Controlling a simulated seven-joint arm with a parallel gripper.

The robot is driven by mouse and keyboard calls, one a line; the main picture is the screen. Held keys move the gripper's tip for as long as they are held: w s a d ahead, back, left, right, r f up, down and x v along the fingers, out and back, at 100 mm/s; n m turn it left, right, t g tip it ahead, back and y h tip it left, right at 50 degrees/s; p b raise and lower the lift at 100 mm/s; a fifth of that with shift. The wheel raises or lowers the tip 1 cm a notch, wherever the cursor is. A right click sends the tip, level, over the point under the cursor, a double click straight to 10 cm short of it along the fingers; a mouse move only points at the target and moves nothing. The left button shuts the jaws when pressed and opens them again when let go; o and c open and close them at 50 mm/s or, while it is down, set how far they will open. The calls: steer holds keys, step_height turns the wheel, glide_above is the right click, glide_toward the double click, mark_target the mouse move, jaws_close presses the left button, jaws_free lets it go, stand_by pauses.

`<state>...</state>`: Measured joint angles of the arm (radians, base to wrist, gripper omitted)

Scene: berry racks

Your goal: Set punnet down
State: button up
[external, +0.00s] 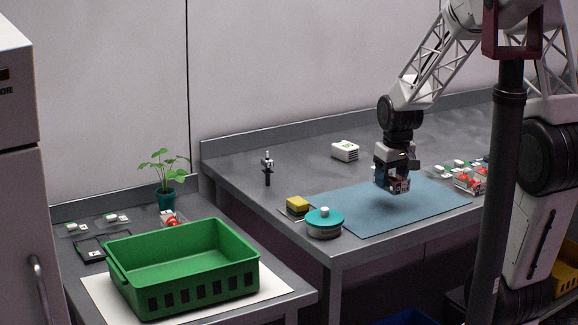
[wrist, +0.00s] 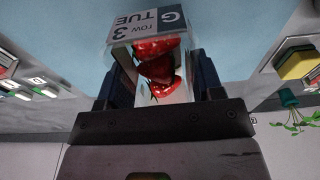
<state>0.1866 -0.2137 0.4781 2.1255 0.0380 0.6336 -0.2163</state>
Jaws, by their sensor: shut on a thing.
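My gripper (external: 393,182) hangs over the blue mat (external: 432,201) on the right-hand bench. It is shut on a punnet (wrist: 146,32) of red strawberries, which has a label reading "G TUE row 3" in the wrist view. The fingers stand on both sides of the punnet.
A green crate (external: 190,293) stands on white paper on the left bench. A teal-lidded tub (external: 325,221) and a yellow sponge (external: 297,203) sit left of the mat. Several punnets (external: 468,183) stand at its right end. A dark post (external: 508,130) rises in front.

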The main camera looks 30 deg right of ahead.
glide_above(365, 187)
steer(key=shift+s+f, duration=0.1)
steer(key=shift+f, duration=0.5)
steer(key=shift+f, duration=1.75)
steer(key=shift+f, duration=0.1)
steer(key=o, duration=1)
steer(key=shift+c, duration=0.2)
step_height(365, 187, up, 12)
steer(key=s, duration=0.1)
steer(key=shift+s, duration=0.25)
